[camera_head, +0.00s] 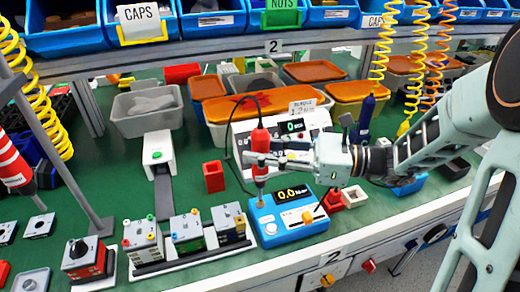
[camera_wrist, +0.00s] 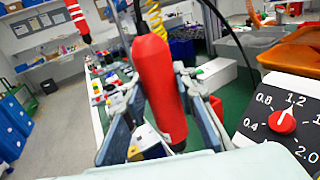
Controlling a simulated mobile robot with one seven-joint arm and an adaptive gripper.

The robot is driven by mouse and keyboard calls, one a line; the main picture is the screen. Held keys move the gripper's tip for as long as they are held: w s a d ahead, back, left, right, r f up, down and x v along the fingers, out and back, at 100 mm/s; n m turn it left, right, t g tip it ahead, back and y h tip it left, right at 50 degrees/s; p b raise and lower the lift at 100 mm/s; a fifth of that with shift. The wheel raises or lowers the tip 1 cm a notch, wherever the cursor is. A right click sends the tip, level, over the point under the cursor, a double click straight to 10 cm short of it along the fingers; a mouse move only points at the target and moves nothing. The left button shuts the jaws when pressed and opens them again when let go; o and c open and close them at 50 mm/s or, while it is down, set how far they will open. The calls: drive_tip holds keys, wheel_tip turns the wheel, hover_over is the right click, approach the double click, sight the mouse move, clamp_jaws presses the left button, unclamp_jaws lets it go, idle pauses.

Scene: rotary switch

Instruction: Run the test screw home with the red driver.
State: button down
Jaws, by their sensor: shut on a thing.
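The red driver (camera_head: 261,137) is upright in my gripper (camera_head: 263,160), which is shut around its body. In the wrist view the driver (camera_wrist: 158,75) fills the middle, between the two fingers of my gripper (camera_wrist: 165,120). The blue tester (camera_head: 290,222) sits below at the bench front, its display reading 0.0. The driver's lower end points down at a small fitting (camera_head: 260,203) on the tester's left part. I cannot tell whether the tip touches it, and the test screw itself is too small to make out.
A controller (camera_head: 308,120) stands behind; its dial (camera_wrist: 282,121) points near 1.2 in the wrist view. Switch boxes (camera_head: 187,232) stand left of the tester. A striped red driver (camera_head: 12,165) hangs at far left.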

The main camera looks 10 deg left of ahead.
sight(259, 139)
drive_tip(key=shift+f, duration=0.85)
idle(2.6)
drive_tip(key=shift+r, duration=0.15)
wheel_tip(259, 139, up, 4)
drive_tip(key=p, duration=0.5)
drive_tip(key=shift+r, duration=0.25)
drive_tip(key=shift+a, duration=0.1)
